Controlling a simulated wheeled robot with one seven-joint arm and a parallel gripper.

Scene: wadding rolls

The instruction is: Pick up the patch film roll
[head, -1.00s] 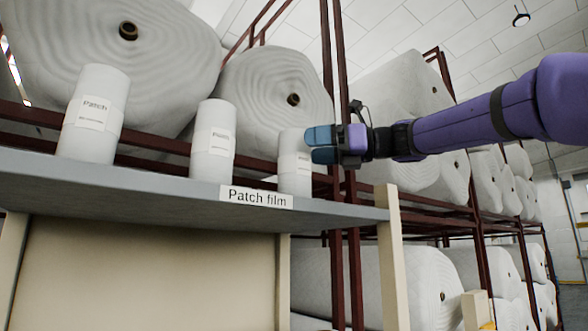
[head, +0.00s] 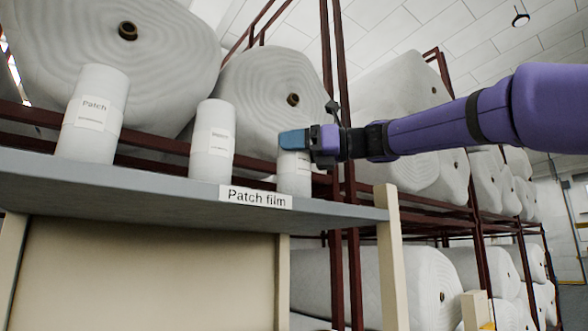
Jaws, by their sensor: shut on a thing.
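Three upright white rolls with printed labels stand on a grey shelf (head: 120,183) marked "Patch film" (head: 256,198). The left roll (head: 92,140) has a label reading "Patch". The middle roll (head: 211,168) and the right roll (head: 294,182) carry smaller-looking labels. My gripper (head: 293,140) reaches in from the right and is shut on the top of the right roll. Its blue fingers cover the roll's upper end. The roll stands upright, and its base looks to be at the shelf surface. The far finger is mostly hidden.
Large white wadding rolls (head: 262,110) lie on a dark red rack behind the shelf. A red rack post (head: 334,60) rises just behind my gripper. A cream post (head: 391,250) supports the shelf's right end. There are clear gaps between the small rolls.

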